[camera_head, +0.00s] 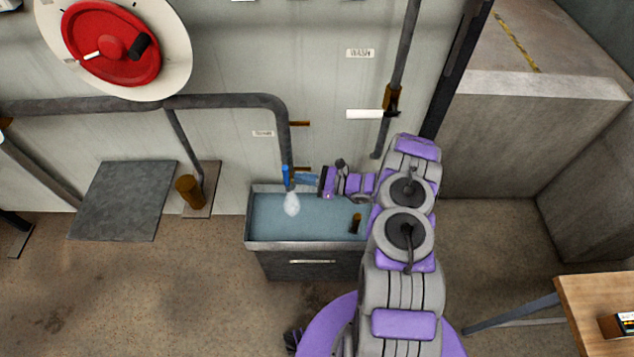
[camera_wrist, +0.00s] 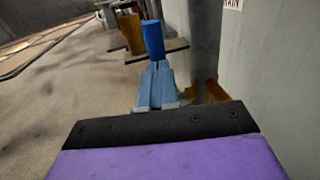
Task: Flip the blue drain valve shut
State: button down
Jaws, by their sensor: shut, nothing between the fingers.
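The blue drain valve handle (camera_head: 286,176) stands upright at the lower end of a grey pipe on the wall, above the water basin. In the wrist view the blue handle (camera_wrist: 153,40) rises just beyond my fingertips. My gripper (camera_head: 298,178) reaches in from the right, with its fingers pointing left at the handle. In the wrist view my gripper (camera_wrist: 157,66) has its blue fingers together with nothing between them. The fingertips overlap the handle's lower part in the picture; I cannot tell whether they touch it. The valve body behind the fingers is largely hidden.
The water basin (camera_head: 262,246) stands below, with a white splash (camera_head: 291,204) under the pipe. The grey pipe (camera_head: 284,140) runs down the wall. A red wheel (camera_head: 85,55) is at upper left. A wooden table (camera_head: 590,300) is at lower right.

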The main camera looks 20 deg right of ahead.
jog(key=shift+w+a, duration=0.35)
jog(key=shift+a, duration=0.25)
